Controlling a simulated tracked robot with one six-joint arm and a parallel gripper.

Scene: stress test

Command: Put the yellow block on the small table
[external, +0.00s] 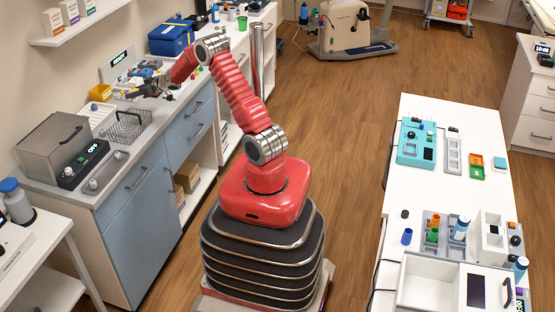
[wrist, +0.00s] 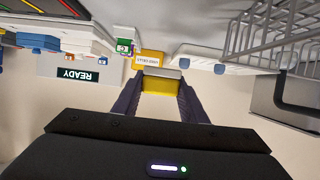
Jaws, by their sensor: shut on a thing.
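My gripper (external: 153,91) is over the left counter, beside the wire basket. In the wrist view its two dark fingers (wrist: 160,88) are closed on the sides of a yellow block (wrist: 159,86). The block is not clearly visible in the external view, where the gripper is small. A white side table (external: 48,268) stands at the lower left, partly cut off, with a blue-capped bottle and a pale device on it. I cannot tell for sure that it is the small table named.
A yellow bin (external: 101,92) and a wire basket (external: 129,126) stand on the counter near my gripper. A grey oven-like box (external: 56,145) is nearer the side table. A long white table (external: 455,200) at right holds several items. The wooden floor between is open.

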